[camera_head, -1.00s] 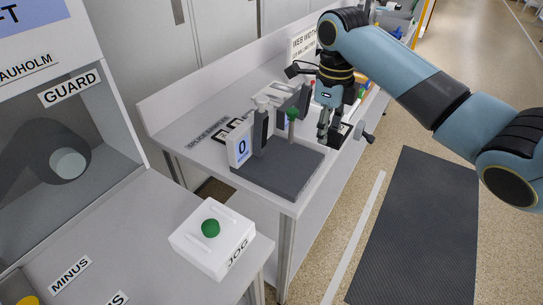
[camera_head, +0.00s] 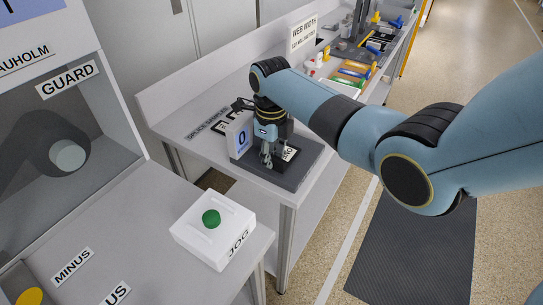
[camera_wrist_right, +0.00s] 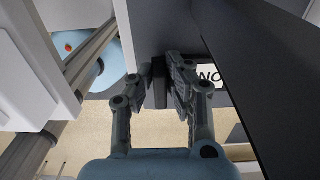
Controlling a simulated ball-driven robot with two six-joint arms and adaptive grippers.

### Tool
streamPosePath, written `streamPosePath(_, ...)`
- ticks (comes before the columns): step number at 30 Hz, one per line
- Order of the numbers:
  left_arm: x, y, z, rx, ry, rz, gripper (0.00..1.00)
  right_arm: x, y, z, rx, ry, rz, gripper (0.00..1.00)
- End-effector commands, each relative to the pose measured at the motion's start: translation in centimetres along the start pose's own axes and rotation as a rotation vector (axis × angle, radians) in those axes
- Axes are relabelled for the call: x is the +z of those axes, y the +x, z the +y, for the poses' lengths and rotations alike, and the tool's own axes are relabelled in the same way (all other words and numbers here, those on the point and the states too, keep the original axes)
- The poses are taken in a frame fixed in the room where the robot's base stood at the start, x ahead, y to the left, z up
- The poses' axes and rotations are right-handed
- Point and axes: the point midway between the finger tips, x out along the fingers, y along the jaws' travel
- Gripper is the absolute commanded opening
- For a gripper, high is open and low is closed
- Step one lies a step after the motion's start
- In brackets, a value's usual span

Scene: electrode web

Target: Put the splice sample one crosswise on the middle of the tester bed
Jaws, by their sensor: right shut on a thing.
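The tester stands on the bench, with a white display box (camera_head: 238,136) reading 0 and a dark grey base plate (camera_head: 304,172). My right gripper (camera_head: 267,163) is low over the tester, close to the display box, pointing down. In the right wrist view the gripper (camera_wrist_right: 166,75) is shut on a narrow dark piece (camera_wrist_right: 160,92), seemingly the splice sample; its outline and number are not readable. My wrist and arm hide the tester's middle, so I cannot tell whether the piece touches the bed. My left gripper is not in view.
A white JOG box with a green button (camera_head: 211,218) stands on the nearer table. The WEB WIDTH sign (camera_head: 304,34) and coloured items (camera_head: 352,72) are farther along the bench. A dark mat (camera_head: 415,250) lies on the floor.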

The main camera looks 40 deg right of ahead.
Motion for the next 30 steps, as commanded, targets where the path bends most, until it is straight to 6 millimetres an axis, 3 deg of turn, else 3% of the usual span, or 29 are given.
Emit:
streamPosePath(10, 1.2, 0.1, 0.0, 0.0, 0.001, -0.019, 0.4, 0.0, 0.4, 0.0, 0.0, 0.0, 0.0, 0.0)
streamPosePath(11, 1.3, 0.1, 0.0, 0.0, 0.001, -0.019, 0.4, 0.0, 0.4, 0.0, 0.0, 0.0, 0.0, 0.16)
streamPosePath(16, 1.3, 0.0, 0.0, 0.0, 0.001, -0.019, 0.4, 0.0, 0.3, 0.0, 0.0, 0.0, 0.0, 0.37)
streamPosePath(25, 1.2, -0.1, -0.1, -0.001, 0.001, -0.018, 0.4, 0.0, 0.0, 0.0, -0.001, 0.0, 0.0, 0.37)
streamPosePath(30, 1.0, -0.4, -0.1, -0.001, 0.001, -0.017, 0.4, 0.0, -2.3, -0.1, -0.002, 0.0, -0.003, 0.37)
